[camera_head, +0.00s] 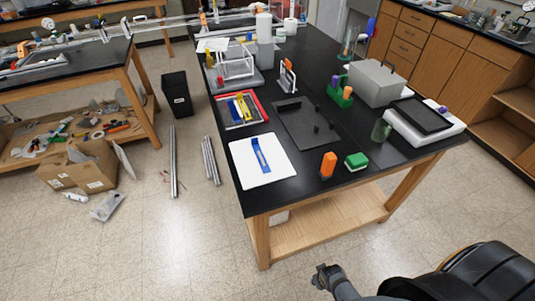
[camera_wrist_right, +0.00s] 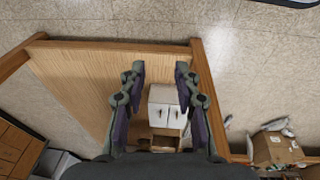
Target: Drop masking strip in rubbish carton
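A blue strip (camera_head: 261,155), which looks like the masking strip, lies on a white board (camera_head: 284,174) near the front left of the black-topped table. An open cardboard carton (camera_head: 88,177) stands on the floor at the left, with loose scraps around it. A carton (camera_wrist_right: 277,148) also shows at the lower right of the right wrist view. My right gripper (camera_head: 326,275) is in front of the table, away from the strip. In the right wrist view its fingers (camera_wrist_right: 157,74) are apart with nothing gripped between them. My left gripper is not in view.
The black table (camera_head: 300,88) holds a red-rimmed tray (camera_head: 263,106), a dark mat (camera_head: 300,133), an orange block (camera_head: 328,165), a green block (camera_head: 356,161) and a grey case (camera_head: 376,82). A black bin (camera_head: 177,93) and metal bars (camera_head: 173,165) are on the floor. The front floor is clear.

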